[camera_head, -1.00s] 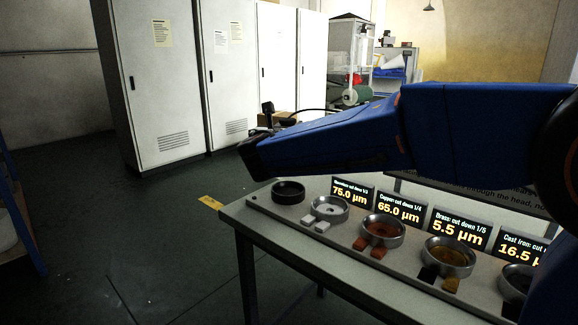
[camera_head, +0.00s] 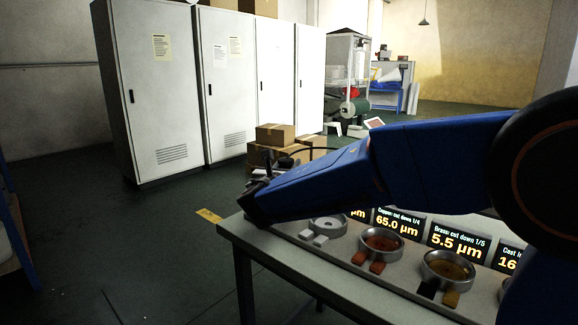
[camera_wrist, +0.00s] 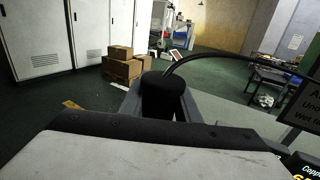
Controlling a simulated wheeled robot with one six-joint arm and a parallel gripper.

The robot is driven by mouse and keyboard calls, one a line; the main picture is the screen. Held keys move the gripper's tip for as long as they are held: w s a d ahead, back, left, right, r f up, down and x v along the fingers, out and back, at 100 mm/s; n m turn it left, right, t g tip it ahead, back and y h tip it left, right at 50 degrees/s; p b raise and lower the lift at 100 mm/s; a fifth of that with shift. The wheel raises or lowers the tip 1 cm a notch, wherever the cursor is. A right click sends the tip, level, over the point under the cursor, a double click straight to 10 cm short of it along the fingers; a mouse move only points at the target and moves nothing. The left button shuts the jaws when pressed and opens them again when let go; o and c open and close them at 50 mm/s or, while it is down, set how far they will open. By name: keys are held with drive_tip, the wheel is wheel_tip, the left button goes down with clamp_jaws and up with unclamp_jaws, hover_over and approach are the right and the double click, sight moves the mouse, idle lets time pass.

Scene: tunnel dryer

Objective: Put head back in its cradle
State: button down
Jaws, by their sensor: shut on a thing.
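In the wrist view, the head is a black cylinder (camera_wrist: 163,88) standing between the two grey fingers of my gripper (camera_wrist: 161,108). A black cable loops from near its top toward the right. My gripper is shut on it. In the head view, my gripper (camera_head: 256,186) is over the far left end of the table (camera_head: 262,246), with a small dark part and thin cable at its tip. My arm covers the left end of the dish row there. I cannot make out the cradle in either current view.
Several dishes stand in a row: a grey one (camera_head: 328,227), a red-orange one (camera_head: 382,244) and a brass-coloured one (camera_head: 448,269). Lit thickness displays (camera_head: 458,240) stand behind them. Cardboard boxes (camera_head: 276,134) and tall white cabinets (camera_head: 162,95) stand beyond. The floor at left is clear.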

drive_tip(key=c, duration=1.3)
unclamp_jaws()
drive_tip(key=shift+f, duration=0.1)
drive_tip(key=shift+c, duration=0.2)
drive_tip(key=shift+s, duration=0.15)
drive_tip(key=s+a, duration=0.2)
drive_tip(key=s, duration=0.9)
drive_tip(key=shift+s, duration=0.25)
drive_tip(key=shift+a, duration=0.1)
